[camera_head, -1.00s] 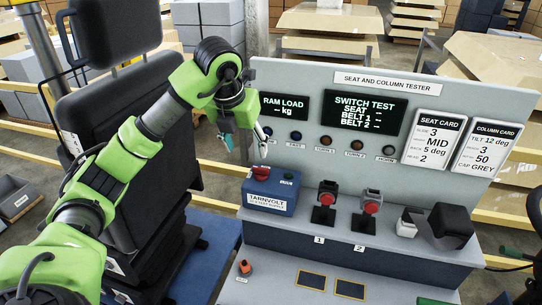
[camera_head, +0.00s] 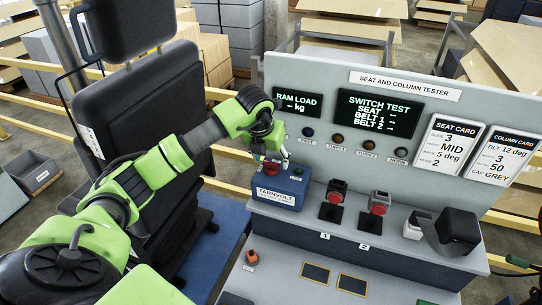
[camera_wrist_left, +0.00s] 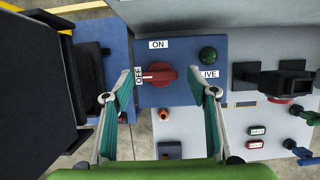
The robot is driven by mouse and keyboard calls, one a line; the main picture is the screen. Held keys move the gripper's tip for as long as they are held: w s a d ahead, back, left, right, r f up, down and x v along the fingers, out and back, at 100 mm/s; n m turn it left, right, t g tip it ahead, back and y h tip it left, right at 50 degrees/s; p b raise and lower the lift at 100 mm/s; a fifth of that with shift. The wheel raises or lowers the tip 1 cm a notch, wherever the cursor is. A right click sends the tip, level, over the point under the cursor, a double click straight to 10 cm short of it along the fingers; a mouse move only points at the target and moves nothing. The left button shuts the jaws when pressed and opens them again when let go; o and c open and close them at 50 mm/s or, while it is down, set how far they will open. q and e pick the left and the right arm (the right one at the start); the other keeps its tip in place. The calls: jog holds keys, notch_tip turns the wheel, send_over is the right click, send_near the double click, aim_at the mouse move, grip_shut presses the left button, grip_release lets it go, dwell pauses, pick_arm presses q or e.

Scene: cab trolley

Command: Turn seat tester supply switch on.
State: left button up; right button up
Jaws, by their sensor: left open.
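The supply box (camera_head: 283,204) is blue, labelled TARNVOLT, and stands on the tester's bench at the left. Its red rotary switch (camera_wrist_left: 157,76) shows in the left wrist view, with the white mark pointing left to OFF; the ON label (camera_wrist_left: 158,44) is above it. The switch (camera_head: 270,167) is partly hidden by my gripper in the head view. A dark green lamp (camera_wrist_left: 208,54) beside it is labelled LIVE. My left gripper (camera_wrist_left: 161,80) is open, its teal fingers on either side of the switch; I cannot tell whether they touch it. My right gripper is out of view.
The tester panel (camera_head: 300,80) rises behind the box. Two red-buttoned buckles (camera_head: 378,209) stand to its right, with a dark curved part (camera_head: 457,232) beyond. A black seat (camera_head: 120,125) stands close on the left. An orange-red knob (camera_head: 252,256) sits on the lower front.

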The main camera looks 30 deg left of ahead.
pick_arm(q)
jog(key=shift+w+f, duration=0.1)
jog(key=shift+f, duration=0.5)
jog(key=c, duration=1.1)
